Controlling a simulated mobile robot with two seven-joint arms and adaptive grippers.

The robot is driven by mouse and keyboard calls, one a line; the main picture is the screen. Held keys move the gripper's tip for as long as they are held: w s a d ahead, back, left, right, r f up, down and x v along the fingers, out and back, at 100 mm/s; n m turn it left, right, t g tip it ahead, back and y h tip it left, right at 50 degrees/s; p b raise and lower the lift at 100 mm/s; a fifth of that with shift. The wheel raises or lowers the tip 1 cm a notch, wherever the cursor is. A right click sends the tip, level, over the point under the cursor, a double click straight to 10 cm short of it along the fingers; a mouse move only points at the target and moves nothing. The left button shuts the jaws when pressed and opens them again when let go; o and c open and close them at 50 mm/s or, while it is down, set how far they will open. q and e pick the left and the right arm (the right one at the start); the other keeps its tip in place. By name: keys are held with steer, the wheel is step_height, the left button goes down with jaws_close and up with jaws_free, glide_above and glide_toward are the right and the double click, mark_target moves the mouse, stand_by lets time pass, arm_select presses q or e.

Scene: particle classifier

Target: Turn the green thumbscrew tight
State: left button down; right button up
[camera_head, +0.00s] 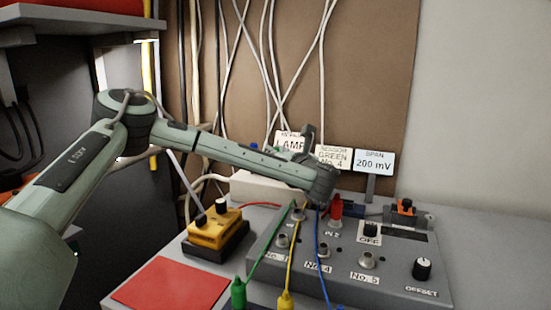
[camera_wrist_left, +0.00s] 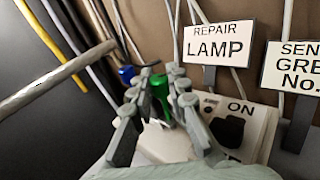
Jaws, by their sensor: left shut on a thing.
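The green thumbscrew (camera_wrist_left: 159,88) shows in the left wrist view, upright between the fingers of my left gripper (camera_wrist_left: 154,82). The gripper is shut on it, with one finger on each side. A blue thumbscrew (camera_wrist_left: 127,75) stands just to its left. In the head view my left arm reaches across to the back of the bench, and its wrist hides the green thumbscrew. My right gripper is in neither view.
A white box (camera_wrist_left: 255,130) with an ON switch and a REPAIR LAMP sign (camera_wrist_left: 219,43) stand close right of the gripper. In the head view, a grey socket panel (camera_head: 395,275), a yellow box (camera_head: 214,229) and a red mat (camera_head: 170,285) lie nearer. Cables hang behind.

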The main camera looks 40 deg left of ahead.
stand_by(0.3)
arm_select(q)
steer(key=c, duration=1.4)
jaws_free()
steer(key=shift+c, duration=0.2)
steer(key=v, duration=1.2)
steer(key=shift+s+a+r, duration=0.1)
